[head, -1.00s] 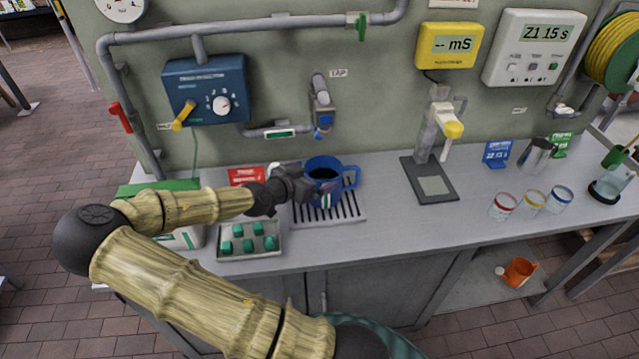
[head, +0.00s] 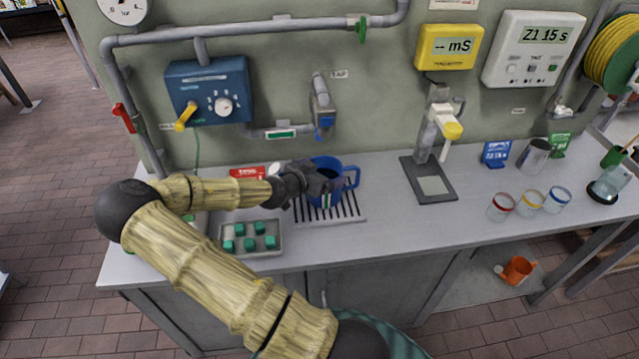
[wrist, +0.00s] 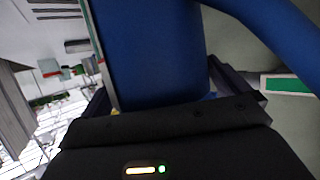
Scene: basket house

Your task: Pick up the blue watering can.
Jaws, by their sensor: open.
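The blue watering can (head: 325,164) stands upright on the slotted drain grate (head: 345,211) below the tap, with its handle loop (head: 352,176) on the right. My gripper (head: 318,184) is at the left and front side of the can. In the wrist view the can's blue body (wrist: 150,50) fills the middle, close in front of my open gripper (wrist: 165,105), and a blue curved part of it runs to the upper right. The body appears to be between the fingers, whose tips are mostly hidden. I cannot tell whether they touch it.
A tray of green pieces (head: 250,238) lies left of the grate. The tap (head: 323,110) hangs just above the can. A dark stand base (head: 428,181) and several glasses are to the right, with bare counter (head: 395,215) between.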

